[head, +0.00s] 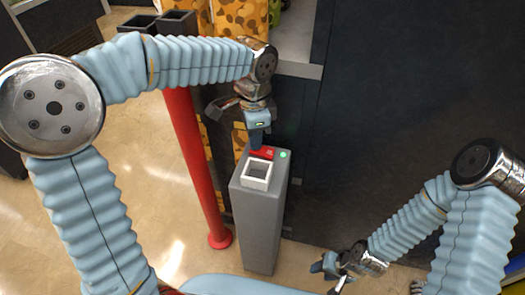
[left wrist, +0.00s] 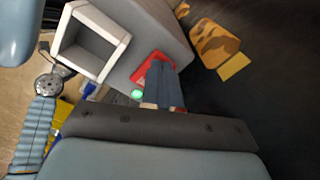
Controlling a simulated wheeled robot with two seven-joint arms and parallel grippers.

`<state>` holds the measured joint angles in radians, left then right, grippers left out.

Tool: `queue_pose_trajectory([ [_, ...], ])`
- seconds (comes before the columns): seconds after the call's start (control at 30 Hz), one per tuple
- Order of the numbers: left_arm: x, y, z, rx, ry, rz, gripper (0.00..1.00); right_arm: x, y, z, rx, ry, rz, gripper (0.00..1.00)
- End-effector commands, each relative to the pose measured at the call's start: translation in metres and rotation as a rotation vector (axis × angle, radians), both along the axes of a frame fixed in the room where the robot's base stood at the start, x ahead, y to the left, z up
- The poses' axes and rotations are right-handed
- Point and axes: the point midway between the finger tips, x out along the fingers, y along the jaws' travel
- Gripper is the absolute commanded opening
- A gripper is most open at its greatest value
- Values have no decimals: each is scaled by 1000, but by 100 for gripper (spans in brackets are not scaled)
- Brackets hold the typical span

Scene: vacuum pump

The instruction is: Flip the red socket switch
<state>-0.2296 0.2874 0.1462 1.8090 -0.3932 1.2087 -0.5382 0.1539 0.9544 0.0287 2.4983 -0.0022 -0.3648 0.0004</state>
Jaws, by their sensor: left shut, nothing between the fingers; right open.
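The red socket switch (head: 263,152) sits on top of a grey pedestal (head: 258,225), behind a white square frame (head: 257,174). A small green light (head: 285,155) glows beside it. My left gripper (head: 256,146) is shut and empty, its fingertips at the switch. In the left wrist view the shut fingers (left wrist: 161,68) overlap the red switch (left wrist: 146,66) and hide part of it; I cannot tell whether they press on it. The green light (left wrist: 137,94) and white frame (left wrist: 91,43) also show there. My right gripper (head: 332,272) is open and empty, low at the right of the pedestal.
A red post (head: 196,165) stands on the floor left of the pedestal. A dark wall (head: 400,90) rises behind and to the right. Orange patterned panels (head: 240,14) and dark bins (head: 177,20) are at the back. The floor at left is clear.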

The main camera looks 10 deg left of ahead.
Motion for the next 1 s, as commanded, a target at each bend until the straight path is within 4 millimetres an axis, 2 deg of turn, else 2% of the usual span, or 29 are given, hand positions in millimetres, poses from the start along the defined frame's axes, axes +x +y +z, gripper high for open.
queue_pose_trajectory([
  [0.6,0,0,-7,0,1,0,0,0,0,-4,0,0,0,43],
  [1.0,0,0,26,0,0,0,0,0,0,26,0,0,0,43],
])
